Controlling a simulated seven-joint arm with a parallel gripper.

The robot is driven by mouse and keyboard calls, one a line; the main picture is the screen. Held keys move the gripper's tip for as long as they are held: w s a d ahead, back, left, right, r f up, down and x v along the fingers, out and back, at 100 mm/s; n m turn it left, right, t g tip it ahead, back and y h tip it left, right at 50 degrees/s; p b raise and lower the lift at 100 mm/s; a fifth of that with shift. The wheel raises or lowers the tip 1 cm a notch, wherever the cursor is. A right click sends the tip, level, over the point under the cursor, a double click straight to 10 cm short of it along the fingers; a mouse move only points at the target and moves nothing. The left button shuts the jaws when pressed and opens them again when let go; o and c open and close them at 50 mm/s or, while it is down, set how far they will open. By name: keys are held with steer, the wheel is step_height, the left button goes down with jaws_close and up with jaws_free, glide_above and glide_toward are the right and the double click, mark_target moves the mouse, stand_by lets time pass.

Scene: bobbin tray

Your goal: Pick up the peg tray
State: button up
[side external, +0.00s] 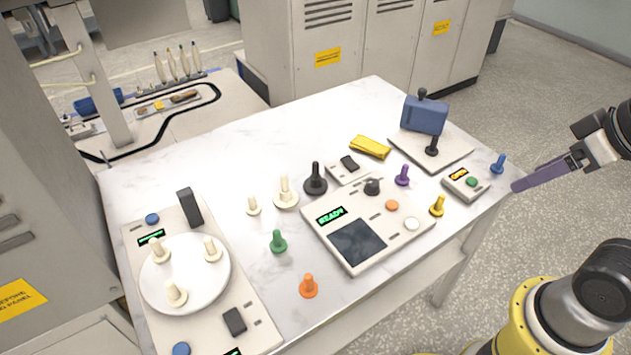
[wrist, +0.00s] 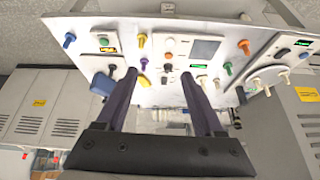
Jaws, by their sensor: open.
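The thing that best fits the peg tray is a round white plate (side external: 190,285) bearing three cream pegs, set on a long pale console at the left of the table. It also shows at the right of the wrist view (wrist: 268,68). My gripper (side external: 520,186) is off the table's right edge in the side view, far from the plate. In the wrist view my gripper (wrist: 158,76) shows two dark purple fingers spread apart with nothing between them. The side view shows mainly one finger.
Loose pegs stand on the table (side external: 190,165): green (side external: 278,242), orange (side external: 308,287), yellow (side external: 437,206), purple (side external: 402,176) and blue (side external: 497,164). A READY panel (side external: 350,265) sits mid-table. A blue block (side external: 424,116) stands back right. The back left is clear.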

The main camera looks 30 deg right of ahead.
steer(key=w+a+r+m, duration=0.1)
steer(key=w+r+m, duration=0.7)
steer(key=w+r, duration=0.3)
steer(key=m+g, duration=0.4)
steer(key=g, duration=0.2)
glide_above(315, 177)
steer(key=w, duration=0.1)
step_height(315, 177, down, 23)
step_height(315, 177, down, 7)
steer(key=shift+w+r, duration=0.1)
steer(key=shift+s+d+f, duration=0.15)
steer(key=shift+f, duration=1.35)
steer(key=shift+s+d+f, duration=0.1)
steer(key=shift+s+f, duration=0.05)
steer(key=shift+f, duration=1.3)
